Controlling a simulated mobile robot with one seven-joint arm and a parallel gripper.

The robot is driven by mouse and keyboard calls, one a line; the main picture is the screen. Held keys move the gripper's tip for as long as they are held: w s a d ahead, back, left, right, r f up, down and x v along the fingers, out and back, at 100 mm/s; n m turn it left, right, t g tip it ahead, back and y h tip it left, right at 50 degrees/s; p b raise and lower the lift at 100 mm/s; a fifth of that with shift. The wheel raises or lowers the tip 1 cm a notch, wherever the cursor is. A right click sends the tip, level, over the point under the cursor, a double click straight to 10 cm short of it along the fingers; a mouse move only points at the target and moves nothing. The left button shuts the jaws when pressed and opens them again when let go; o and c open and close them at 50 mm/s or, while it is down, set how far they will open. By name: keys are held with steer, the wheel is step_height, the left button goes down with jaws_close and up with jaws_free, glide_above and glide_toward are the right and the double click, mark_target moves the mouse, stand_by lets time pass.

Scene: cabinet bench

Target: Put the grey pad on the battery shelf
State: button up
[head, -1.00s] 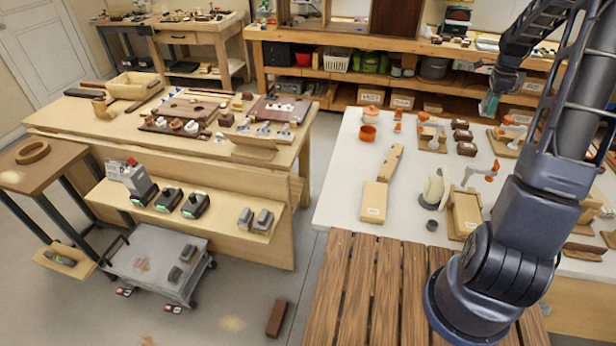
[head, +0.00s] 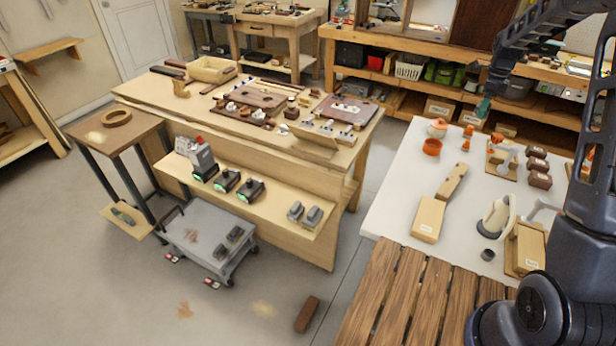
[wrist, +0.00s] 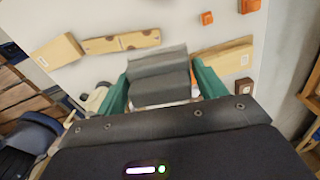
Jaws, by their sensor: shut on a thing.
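My gripper (wrist: 160,72) has green fingers, one on each side of a ribbed grey pad (wrist: 158,88), and is shut on it. In the head view, my gripper (head: 483,106) is small at the upper right, beyond the white table; the pad cannot be made out there. The battery shelf (head: 273,210) is the pale wooden ledge low on the front of the workbench, far to the left of my gripper. Several dark chargers with green lights (head: 228,180) stand on its left and middle. Two grey blocks (head: 304,214) stand at its right end.
A grey trolley (head: 205,250) with grey blocks on top stands below the shelf. The white table (head: 400,205) holds wooden and orange items. A slatted wooden surface (head: 405,295) lies in front. A brown block (head: 307,314) lies on the open floor.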

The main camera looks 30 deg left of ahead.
steer(key=s+a, duration=0.4)
steer(key=a, duration=0.8)
steer(key=s+a, duration=0.4)
steer(key=a, duration=0.7)
steer(key=s+a, duration=0.4)
steer(key=a, duration=0.8)
steer(key=s+a+n, duration=0.1)
steer(key=s+a, duration=1.2)
steer(key=s, duration=0.3)
steer(key=s+a, duration=1.3)
steer(key=s, duration=0.2)
step_height(320, 180, down, 40)
steer(key=shift+w, duration=0.15)
steer(key=o, duration=1)
steer(key=shift+f, duration=0.1)
